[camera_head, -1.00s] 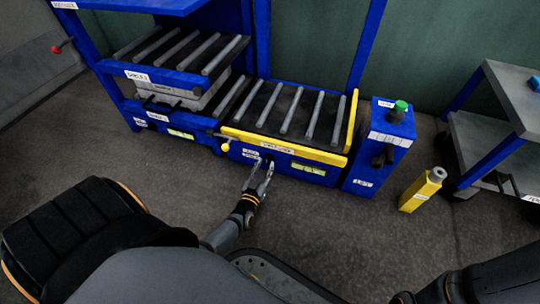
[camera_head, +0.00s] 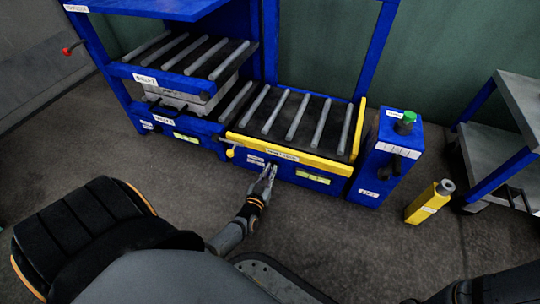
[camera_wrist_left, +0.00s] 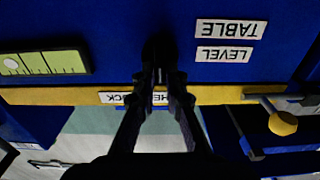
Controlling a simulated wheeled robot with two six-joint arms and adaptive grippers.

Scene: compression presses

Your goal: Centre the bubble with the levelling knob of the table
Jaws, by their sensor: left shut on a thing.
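The roller table (camera_head: 300,115) has a blue front with a yellow edge. Its level window (camera_head: 312,177) is yellow-green on that front; in the left wrist view the level (camera_wrist_left: 45,63) is upside down, with a pale round bubble (camera_wrist_left: 10,64) near its left end, off the middle. My left gripper (camera_head: 269,168) is at the table front, left of the level window. In the wrist view the fingers (camera_wrist_left: 160,78) are shut on the dark levelling knob (camera_wrist_left: 155,48), beside the "LEVEL TABLE" labels (camera_wrist_left: 226,42). The fingers partly hide the knob. Only a bit of my right gripper (camera_head: 408,300) shows at the bottom edge.
A yellow-knobbed lever (camera_head: 230,153) sits left of the gripper. The floor in front is clear.

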